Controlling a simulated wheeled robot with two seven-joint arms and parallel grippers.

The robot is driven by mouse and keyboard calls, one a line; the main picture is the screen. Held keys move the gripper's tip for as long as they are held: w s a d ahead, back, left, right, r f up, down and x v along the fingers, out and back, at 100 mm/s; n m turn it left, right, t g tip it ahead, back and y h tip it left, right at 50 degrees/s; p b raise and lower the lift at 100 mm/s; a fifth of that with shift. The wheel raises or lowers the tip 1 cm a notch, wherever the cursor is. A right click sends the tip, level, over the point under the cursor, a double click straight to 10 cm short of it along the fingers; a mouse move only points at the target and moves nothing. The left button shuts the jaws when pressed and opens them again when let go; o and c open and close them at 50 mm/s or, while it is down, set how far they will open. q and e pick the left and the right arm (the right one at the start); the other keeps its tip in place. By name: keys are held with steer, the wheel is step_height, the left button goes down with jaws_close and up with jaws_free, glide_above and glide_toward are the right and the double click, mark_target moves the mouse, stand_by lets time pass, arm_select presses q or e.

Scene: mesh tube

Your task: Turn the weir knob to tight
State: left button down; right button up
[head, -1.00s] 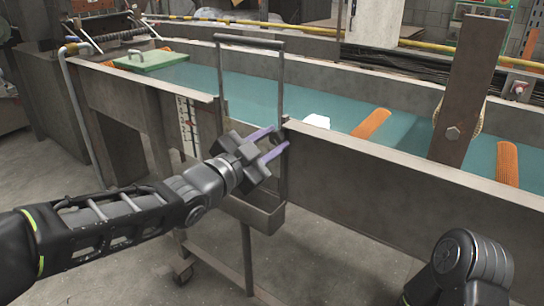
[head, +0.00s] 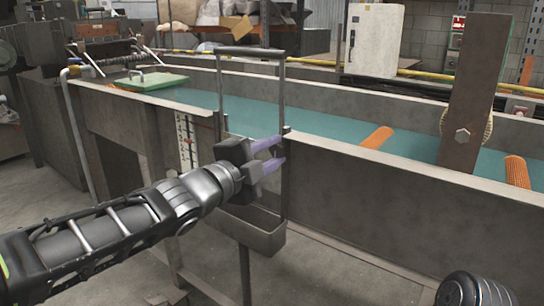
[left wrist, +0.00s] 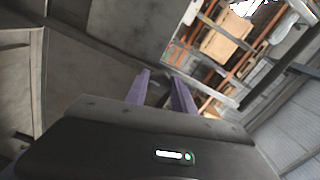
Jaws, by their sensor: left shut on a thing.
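My left gripper (head: 282,149) reaches in from the left to the right side post of the weir frame (head: 282,95) on the flume's near wall. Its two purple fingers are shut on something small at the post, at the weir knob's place. The knob itself is hidden by the fingers, so its turn cannot be read. In the left wrist view the fingers (left wrist: 161,80) stand close together, with a narrow gap between them. My right gripper is out of view; only a dark part of my right arm shows at the lower right.
The flume (head: 400,195) runs across with teal water and orange mesh tubes (head: 377,138). A rusty upright plate (head: 475,90) stands at right. A scale (head: 185,140) is left of the weir frame, a grey trough (head: 250,230) below it. A green lid (head: 152,81) lies at back left.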

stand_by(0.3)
arm_select(q)
steer(key=c, duration=1.1)
jaws_free()
steer(key=shift+o, duration=0.2)
steer(key=shift+s+a+r, duration=0.1)
steer(key=shift+s+a, duration=0.25)
steer(key=shift+s, duration=0.05)
steer(key=p+v, duration=0.2)
steer(key=v, duration=0.4)
steer(key=shift+s+a+p, duration=0.2)
steer(key=shift+s+p, duration=0.1)
